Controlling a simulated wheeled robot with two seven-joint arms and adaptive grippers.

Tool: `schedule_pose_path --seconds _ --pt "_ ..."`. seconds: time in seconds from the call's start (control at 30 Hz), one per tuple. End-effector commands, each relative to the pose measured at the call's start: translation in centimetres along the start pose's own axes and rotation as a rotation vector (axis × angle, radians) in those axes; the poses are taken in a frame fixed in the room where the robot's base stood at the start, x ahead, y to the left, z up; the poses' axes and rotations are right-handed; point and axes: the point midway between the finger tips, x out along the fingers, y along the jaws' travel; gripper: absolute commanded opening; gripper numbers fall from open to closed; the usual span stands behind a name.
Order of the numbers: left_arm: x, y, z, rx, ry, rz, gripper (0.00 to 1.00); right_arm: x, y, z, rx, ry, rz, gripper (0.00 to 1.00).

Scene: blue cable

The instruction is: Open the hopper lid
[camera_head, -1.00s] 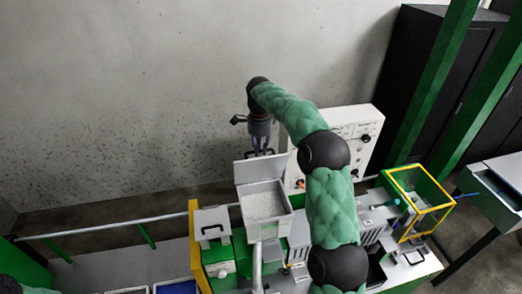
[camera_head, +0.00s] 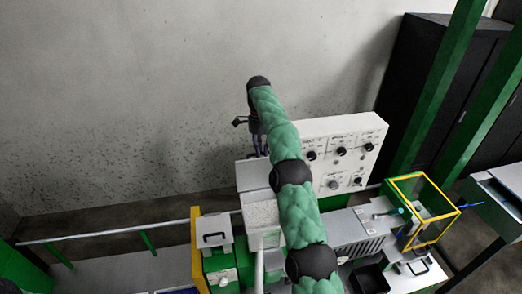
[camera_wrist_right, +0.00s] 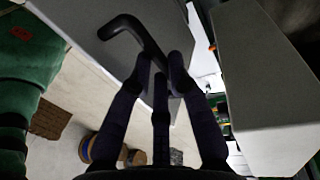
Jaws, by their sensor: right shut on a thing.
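The hopper (camera_head: 259,214) is a pale square box with whitish pellets visible in it. Its grey lid (camera_head: 250,174) stands raised at the hopper's back edge, partly hidden by my right arm. My right gripper (camera_head: 258,150) is behind and just above the lid, pointing down. In the right wrist view the gripper (camera_wrist_right: 163,80) is shut on the black bent lid handle (camera_wrist_right: 128,27), and the lid's grey plate (camera_wrist_right: 85,18) shows beside it. My left gripper is out of view.
A white control panel (camera_head: 345,137) with black knobs stands right of my right arm. A yellow-framed guard (camera_head: 424,197) is farther right. A small lid with a handle (camera_head: 213,231) lies left of the hopper. A concrete wall is behind.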

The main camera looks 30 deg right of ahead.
Motion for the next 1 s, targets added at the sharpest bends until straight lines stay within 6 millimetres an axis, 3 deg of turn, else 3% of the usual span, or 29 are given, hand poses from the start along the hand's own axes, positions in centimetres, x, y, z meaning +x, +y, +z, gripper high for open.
schedule_pose_path --seconds 0.03,0.47,0.5,0.57,1.0 --pt "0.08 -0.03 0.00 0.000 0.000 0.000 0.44 1.30 -0.07 0.16 -0.005 0.002 0.024 0.00" --pt "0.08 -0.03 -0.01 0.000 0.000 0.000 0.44 1.34 -0.07 0.21 -0.005 0.000 0.026 0.00" --pt "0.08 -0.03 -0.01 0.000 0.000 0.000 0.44 1.34 -0.07 0.22 -0.006 0.000 0.026 0.30" --pt "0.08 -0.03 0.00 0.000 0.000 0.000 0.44 1.29 -0.07 0.23 -0.006 0.000 0.025 0.44" --pt "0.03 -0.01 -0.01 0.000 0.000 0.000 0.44 0.53 -0.04 0.16 -0.003 -0.001 0.011 0.44"
